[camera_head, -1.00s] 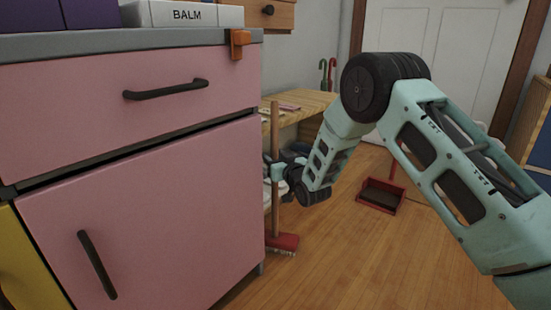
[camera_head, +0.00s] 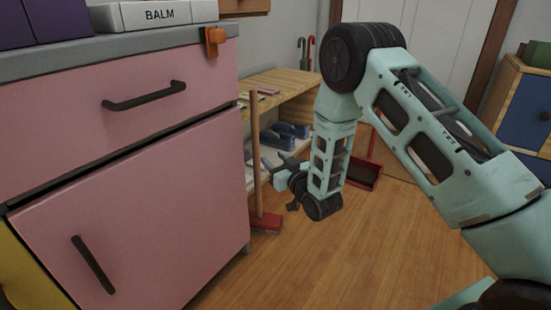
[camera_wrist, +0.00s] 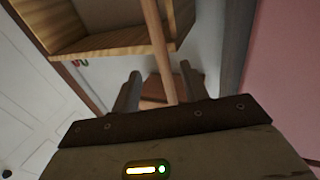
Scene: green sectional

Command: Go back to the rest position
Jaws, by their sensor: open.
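My gripper (camera_head: 279,183) hangs low at the end of my bent mint-green arm, in front of the pink cabinet's right side. It is open and empty, a little to the right of the broom (camera_head: 256,165) and apart from it. The broom stands upright by the cabinet corner, its red head (camera_head: 265,223) on the floor. In the wrist view, my two fingers (camera_wrist: 159,88) are spread, and the wooden broom handle (camera_wrist: 157,40) shows beyond them.
The pink cabinet (camera_head: 140,190) fills the left, with an orange clip (camera_head: 215,41) on its counter edge. A wooden shelf unit (camera_head: 285,88) and a red dustpan (camera_head: 363,174) are behind my arm. A blue-doored cabinet (camera_head: 525,110) stands at right. Floor (camera_head: 350,250) at front is clear.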

